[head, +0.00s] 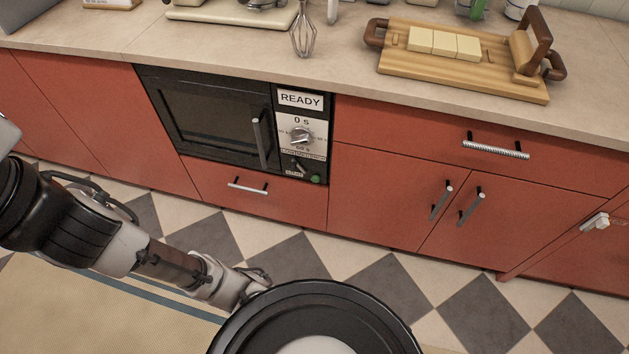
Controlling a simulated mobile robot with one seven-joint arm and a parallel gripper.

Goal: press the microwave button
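The black microwave (215,117) is built into the red cabinets under the counter, and its door looks shut. Its control panel on the right has a "READY" display, a "0 s" mark and a round dial (301,136). Below the dial are a small dark switch and a small round green button (315,179) at the lower right corner. My arm reaches in from the left, low in front of the cabinets and well apart from the microwave. Its far end runs behind the black round part at the bottom, and I cannot make out gripper fingers.
A silver drawer handle (248,187) sits under the microwave, and cabinet handles (442,201) are to its right. The counter above holds a whisk (304,34) and a wooden board (462,76) with pale blocks. The checkered floor before the microwave is clear. A beige rug (60,310) lies lower left.

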